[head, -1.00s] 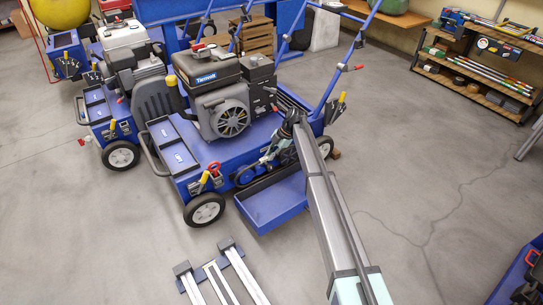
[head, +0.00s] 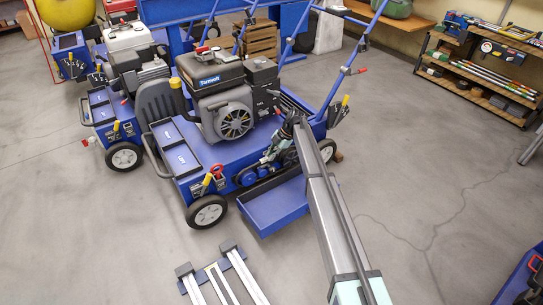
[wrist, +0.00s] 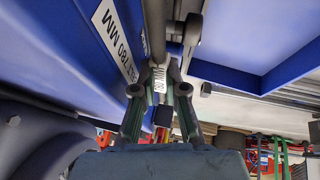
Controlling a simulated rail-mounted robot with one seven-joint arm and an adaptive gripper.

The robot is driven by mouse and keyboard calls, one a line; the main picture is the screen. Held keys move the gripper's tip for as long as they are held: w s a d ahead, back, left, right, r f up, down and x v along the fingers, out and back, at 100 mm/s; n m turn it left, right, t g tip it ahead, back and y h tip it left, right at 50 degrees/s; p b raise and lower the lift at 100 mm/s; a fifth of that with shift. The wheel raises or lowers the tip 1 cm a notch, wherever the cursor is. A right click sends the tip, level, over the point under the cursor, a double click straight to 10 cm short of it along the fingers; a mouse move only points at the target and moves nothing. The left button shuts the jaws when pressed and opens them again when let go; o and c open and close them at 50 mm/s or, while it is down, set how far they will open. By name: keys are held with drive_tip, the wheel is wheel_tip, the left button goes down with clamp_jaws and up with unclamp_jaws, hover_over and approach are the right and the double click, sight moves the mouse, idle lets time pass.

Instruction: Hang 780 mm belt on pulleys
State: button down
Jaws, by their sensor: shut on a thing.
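My gripper (wrist: 159,88) is shut on a narrow strip, apparently the belt (wrist: 155,28), which runs up from the fingertips in the wrist view. A pale ribbed patch with dark marks shows between the fingertips. A white label reading "780 MM" (wrist: 115,40) is on the blue panel to the left. My arm and gripper hide part of that side. I cannot tell how the belt lies on the pulleys.
A blue tray (head: 272,215) juts out below the pulleys, close to my arm. A black engine (head: 215,90) sits on the aerator. Rails (head: 222,280) lie on the floor in front. A second aerator (head: 112,130) stands left.

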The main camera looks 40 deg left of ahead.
drive_tip(key=shift+f, duration=0.35)
idle(0.6)
drive_tip(key=c, duration=1.1)
unclamp_jaws()
drive_tip(key=shift+c, duration=0.2)
drive_tip(key=shift+w+r, duration=0.1)
